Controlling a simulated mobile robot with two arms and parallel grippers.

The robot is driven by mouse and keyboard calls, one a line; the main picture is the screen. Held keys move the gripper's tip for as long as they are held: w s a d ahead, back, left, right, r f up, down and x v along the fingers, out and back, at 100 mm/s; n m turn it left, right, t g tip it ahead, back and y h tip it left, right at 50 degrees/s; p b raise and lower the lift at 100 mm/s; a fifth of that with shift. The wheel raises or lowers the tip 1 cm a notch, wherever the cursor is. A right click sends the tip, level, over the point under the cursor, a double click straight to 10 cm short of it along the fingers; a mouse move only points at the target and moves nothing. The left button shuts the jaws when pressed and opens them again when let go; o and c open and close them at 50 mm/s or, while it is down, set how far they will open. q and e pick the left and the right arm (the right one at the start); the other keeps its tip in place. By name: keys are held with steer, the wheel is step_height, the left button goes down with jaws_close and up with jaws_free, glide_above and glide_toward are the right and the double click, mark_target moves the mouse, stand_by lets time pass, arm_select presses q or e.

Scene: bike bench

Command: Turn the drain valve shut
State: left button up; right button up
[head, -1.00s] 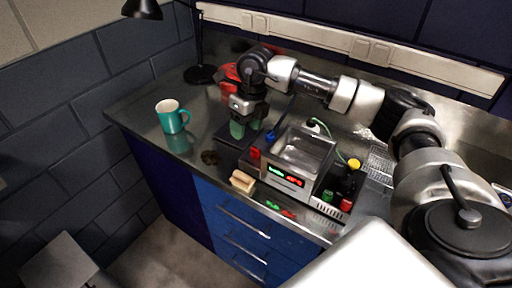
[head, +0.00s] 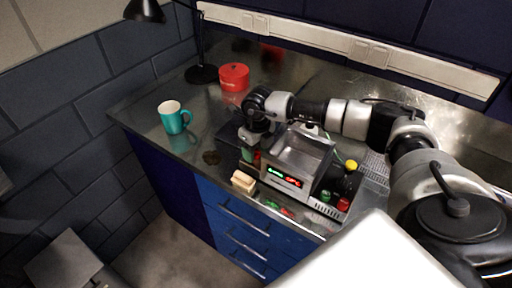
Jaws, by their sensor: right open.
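The metal bath unit (head: 297,160) with a lit red and green display stands on the steel bench. A small red part (head: 257,158), which looks like the drain valve's handle, shows at its left side, partly hidden by my gripper. I cannot tell how far the valve is turned. My right gripper (head: 248,156) points down, open, with its green-tipped fingers close beside the red part. I cannot tell whether they touch it. My left gripper is out of view.
A teal mug (head: 171,118) and a red round tin (head: 234,77) stand to the left and behind. A wooden block (head: 243,182) lies in front of the bath. A black lamp (head: 201,73) is at the back.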

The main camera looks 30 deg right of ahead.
steer(key=c, duration=0.9)
